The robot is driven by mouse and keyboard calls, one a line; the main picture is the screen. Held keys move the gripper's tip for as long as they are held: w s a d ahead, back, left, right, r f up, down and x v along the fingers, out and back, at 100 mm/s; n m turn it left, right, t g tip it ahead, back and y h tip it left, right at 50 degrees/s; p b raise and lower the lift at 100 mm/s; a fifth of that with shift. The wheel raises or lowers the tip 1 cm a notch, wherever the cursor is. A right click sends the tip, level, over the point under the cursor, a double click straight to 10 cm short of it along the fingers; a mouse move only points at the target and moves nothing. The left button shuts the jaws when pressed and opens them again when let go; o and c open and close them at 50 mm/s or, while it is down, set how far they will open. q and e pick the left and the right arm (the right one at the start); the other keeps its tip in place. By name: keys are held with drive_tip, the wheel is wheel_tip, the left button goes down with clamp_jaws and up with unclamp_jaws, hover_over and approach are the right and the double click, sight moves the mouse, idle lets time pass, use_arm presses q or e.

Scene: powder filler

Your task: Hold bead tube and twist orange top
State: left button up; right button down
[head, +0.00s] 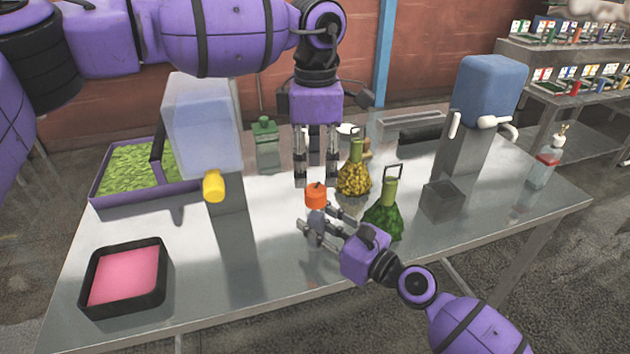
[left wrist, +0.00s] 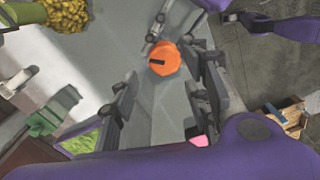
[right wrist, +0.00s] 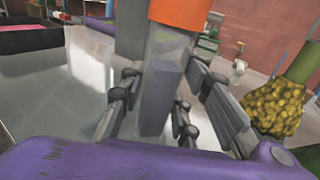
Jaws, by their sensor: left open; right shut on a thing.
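The bead tube (right wrist: 160,85) is a clear grey upright tube with an orange top (head: 316,195). The top also shows from above in the left wrist view (left wrist: 164,58), with a dark slot in it. My right gripper (head: 318,238) is shut on the tube below the top; the tube stands between its fingers in the right wrist view (right wrist: 150,105). My left gripper (head: 316,182) points down with its fingers apart, above and behind the orange top. In the left wrist view its fingers (left wrist: 165,75) are spread, with the top beyond them. The tube's lower end is hidden in the head view.
A bag of yellow beads (head: 355,178) and a green one (head: 384,222) stand close to the right. A dispenser with a yellow knob (head: 213,187) stands left. A pink-filled black tray (head: 124,276) is front left. The front middle of the table is clear.

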sight(312, 190)
use_arm(q)
wheel_tip(312, 190, up, 6)
drive_tip(key=shift+r, duration=0.15)
idle(0.3)
drive_tip(key=f+n, duration=0.4)
drive_tip(key=n, duration=0.3)
drive_tip(key=f+n, duration=0.4)
drive_tip(key=n, duration=0.3)
drive_tip(key=s+f+n, duration=0.1)
drive_tip(key=f+n, duration=0.3)
drive_tip(key=n, duration=0.4)
drive_tip(key=shift+a, duration=0.25)
